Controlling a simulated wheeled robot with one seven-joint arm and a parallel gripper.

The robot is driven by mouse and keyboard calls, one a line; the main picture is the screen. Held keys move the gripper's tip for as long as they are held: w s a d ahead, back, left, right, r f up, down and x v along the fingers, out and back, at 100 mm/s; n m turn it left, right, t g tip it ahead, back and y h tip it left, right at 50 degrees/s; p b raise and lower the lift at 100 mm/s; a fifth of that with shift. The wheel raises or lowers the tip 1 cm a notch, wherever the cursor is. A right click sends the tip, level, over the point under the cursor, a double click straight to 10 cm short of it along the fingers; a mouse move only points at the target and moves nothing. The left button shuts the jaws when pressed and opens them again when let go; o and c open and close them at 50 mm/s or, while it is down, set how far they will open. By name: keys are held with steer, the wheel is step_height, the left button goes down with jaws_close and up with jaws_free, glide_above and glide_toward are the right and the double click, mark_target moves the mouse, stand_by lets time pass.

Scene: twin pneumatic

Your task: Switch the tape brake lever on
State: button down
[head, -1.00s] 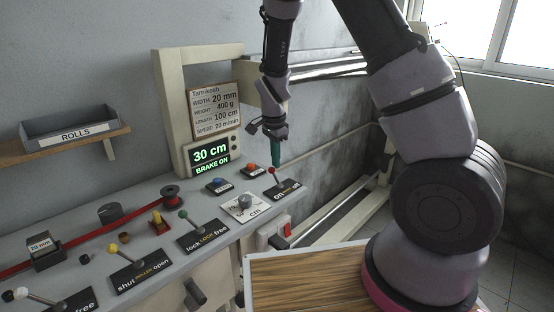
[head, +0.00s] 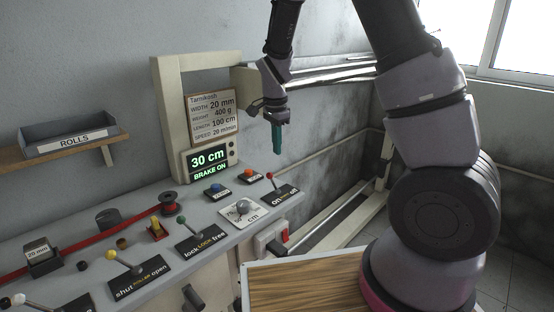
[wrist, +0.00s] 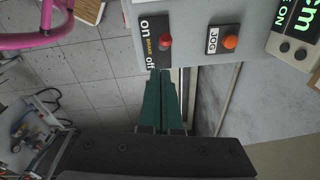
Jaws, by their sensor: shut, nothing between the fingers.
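The brake lever (head: 269,176) has a red knob and stands at the right end of the grey console, behind a black plate (head: 284,194) marked on, BRAKE and off. It leans toward the "on" side in the head view. The display (head: 209,163) reads "30 cm BRAKE ON". My gripper (head: 278,152) has teal fingers, shut and empty, pointing down above the lever and apart from it. The fingers also show in the wrist view (wrist: 161,73), below the plate.
The orange JOG button (head: 250,173) and blue button (head: 216,187) sit left of the lever. A grey dial (head: 243,207) and the green-knobbed lock lever (head: 182,220) are nearer. A pale frame with rails stands to the right. Air above the console is free.

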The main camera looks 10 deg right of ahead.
steer(key=r, duration=0.1)
steer(key=s+a+r, duration=0.1)
steer(key=r, duration=0.2)
steer(key=shift+s+a+r, duration=0.2)
steer(key=shift+s+r, duration=0.05)
steer(key=shift+r, duration=0.05)
